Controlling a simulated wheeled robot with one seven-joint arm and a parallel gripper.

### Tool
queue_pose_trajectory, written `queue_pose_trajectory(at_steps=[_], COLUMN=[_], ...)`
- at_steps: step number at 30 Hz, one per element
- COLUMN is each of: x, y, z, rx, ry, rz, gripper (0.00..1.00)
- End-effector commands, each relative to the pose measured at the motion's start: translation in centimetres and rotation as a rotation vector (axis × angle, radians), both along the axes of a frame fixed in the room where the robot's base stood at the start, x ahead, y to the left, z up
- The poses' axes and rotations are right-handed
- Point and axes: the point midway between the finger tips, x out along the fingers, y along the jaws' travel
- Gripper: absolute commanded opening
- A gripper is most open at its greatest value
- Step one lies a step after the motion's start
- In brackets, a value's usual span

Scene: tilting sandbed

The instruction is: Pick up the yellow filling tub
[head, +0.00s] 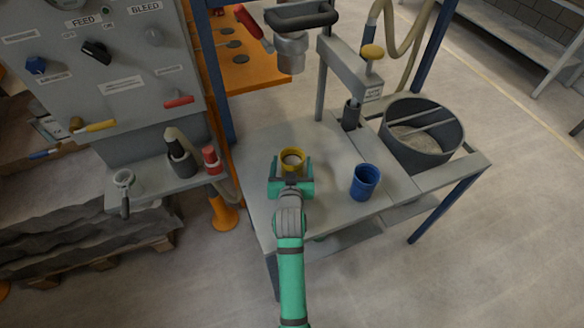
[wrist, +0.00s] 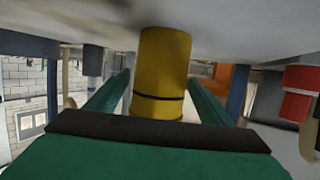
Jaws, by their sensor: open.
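The yellow filling tub (head: 292,155) stands on the grey table (head: 262,140), with pale contents or a pale inside showing at its top. My gripper (head: 292,166) is open at table height, with one green finger on each side of the tub. In the wrist view the yellow tub (wrist: 162,75) appears between the two fingers (wrist: 160,90), with a thin dark line around it. I cannot tell whether either finger touches it. The near side of the tub is partly hidden by my gripper in the head view.
A blue tub (head: 365,182) stands to the right on the table.

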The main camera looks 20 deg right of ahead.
Motion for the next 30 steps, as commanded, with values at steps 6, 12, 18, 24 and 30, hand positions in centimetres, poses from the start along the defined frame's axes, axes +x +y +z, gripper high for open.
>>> queue_pose_trajectory(at_steps=[6, 12, 18, 24, 30], x=[2.6, 3.4, 3.4, 3.4, 3.4], y=[-1.1, -1.3, -1.3, -1.3, -1.3], z=[-1.2, -1.6, -1.6, -1.6, -1.4], rx=[-0.001, -0.001, 0.000, 0.000, 0.000], ry=[0.000, 0.001, 0.000, 0.000, -0.002], rz=[0.000, 0.000, 0.000, 0.000, 0.001], gripper=[0.74, 0.74, 0.65, 0.18, 0.13])
